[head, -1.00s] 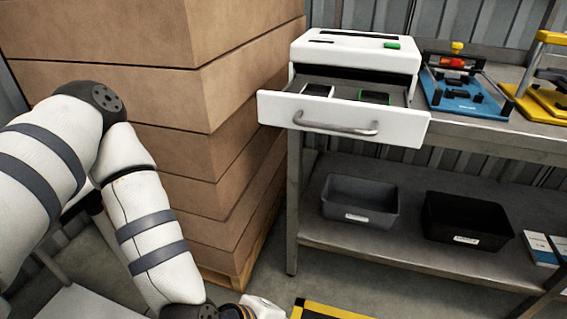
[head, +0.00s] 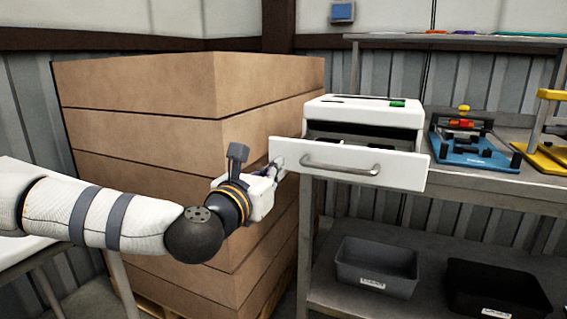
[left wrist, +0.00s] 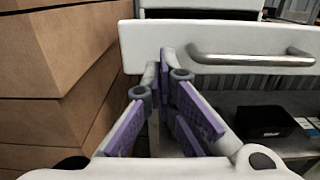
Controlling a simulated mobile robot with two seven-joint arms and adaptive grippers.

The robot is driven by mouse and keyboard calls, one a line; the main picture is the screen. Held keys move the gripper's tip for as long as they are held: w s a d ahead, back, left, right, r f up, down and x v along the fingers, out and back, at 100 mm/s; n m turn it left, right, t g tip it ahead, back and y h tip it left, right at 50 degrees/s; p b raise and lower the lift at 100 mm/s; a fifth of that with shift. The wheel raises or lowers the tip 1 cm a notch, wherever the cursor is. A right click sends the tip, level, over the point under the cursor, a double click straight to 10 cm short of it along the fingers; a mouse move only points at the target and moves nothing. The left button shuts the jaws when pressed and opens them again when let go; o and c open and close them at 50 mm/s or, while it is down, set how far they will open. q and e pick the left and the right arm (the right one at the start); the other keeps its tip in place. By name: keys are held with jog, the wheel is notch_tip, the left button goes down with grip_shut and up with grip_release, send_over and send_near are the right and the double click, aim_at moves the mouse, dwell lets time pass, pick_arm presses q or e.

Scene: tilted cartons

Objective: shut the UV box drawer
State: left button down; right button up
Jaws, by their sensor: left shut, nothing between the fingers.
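The UV box (head: 362,112) is white with a green button and stands on the metal bench. Its drawer (head: 395,166) is pulled out, with a grey bar handle (head: 340,165) on its white front. The drawer front (left wrist: 225,62) also fills the top of the left wrist view, with the handle (left wrist: 250,58) at right. My left gripper (head: 279,163) is shut and empty, its fingertips at the left end of the drawer front. I cannot tell whether they touch it. My right gripper is not in view.
A tall stack of tilted cartons (head: 165,105) stands left of the bench, close behind my left arm. A blue fixture (head: 470,150) stands right of the box. A grey bin (head: 377,265) and a black bin (head: 495,288) sit on the lower shelf (head: 335,300).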

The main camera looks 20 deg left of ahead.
aim_at(290, 157)
pick_arm(q)
jog(key=w, duration=0.4)
jog(key=shift+w+d, duration=0.15)
jog(key=shift+w, duration=0.25)
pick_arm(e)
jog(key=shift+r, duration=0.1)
